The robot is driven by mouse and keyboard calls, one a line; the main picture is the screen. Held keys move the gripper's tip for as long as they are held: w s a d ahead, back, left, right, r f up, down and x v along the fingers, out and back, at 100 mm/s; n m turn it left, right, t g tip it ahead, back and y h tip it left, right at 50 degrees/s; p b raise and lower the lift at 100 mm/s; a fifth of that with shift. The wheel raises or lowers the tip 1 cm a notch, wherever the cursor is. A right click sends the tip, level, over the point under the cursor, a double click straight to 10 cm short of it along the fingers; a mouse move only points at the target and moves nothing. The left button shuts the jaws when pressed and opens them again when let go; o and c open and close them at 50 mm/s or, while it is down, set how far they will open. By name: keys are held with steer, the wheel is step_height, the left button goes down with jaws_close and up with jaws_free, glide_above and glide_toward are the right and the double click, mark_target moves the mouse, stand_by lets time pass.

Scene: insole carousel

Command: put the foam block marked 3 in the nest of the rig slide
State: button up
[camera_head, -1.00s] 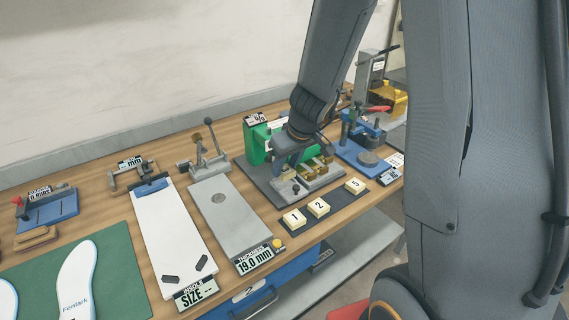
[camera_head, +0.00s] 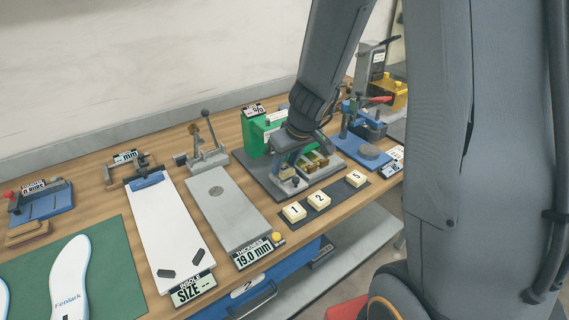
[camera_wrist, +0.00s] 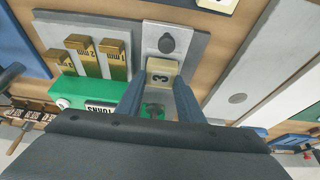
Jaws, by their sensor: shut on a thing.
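The foam block marked 3 (camera_wrist: 160,72) is cream and sits between the two fingertips of my gripper (camera_wrist: 158,88) in the wrist view. My gripper is shut on it. The block is over the pale rig slide (camera_wrist: 178,20), on the side of its dark knob (camera_wrist: 167,43) toward the green rig body. In the head view the block (camera_head: 287,174) shows small under my gripper, at the rig (camera_head: 258,140). The nest is hidden behind the block and fingers; I cannot tell whether the block is seated.
Brass blocks marked in mm (camera_wrist: 112,55) stand beside the slide. Foam blocks 1 (camera_head: 294,212), 2 (camera_head: 319,200) and 5 (camera_head: 356,179) lie on a dark strip in front. A grey thickness plate (camera_head: 225,205) is left of the rig. A blue-based press (camera_head: 365,152) is right.

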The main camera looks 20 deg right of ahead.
steer(key=shift+f+b, duration=0.5)
steer(key=shift+b, duration=0.15)
stand_by(0.3)
steer(key=o, duration=1.2)
steer(key=a+p+v, duration=0.1)
steer(key=p+v, duration=0.1)
steer(key=v, duration=0.6)
steer(key=shift+m+g, duration=0.7)
steer(key=s, duration=0.6)
steer(key=shift+s+a+f, duration=0.3)
steer(key=shift+a+f, duration=0.05)
steer(key=shift+f, duration=0.05)
steer(key=s, duration=0.2)
steer(key=s+m+g+h, duration=0.1)
steer(key=s, duration=0.2)
steer(key=s+m, duration=0.1)
steer(key=s, duration=0.1)
steer(key=shift+s+d+f+g, duration=0.3)
steer(key=shift+s+f, duration=0.05)
steer(key=shift+s, duration=0.05)
steer(key=shift+c, duration=0.4)
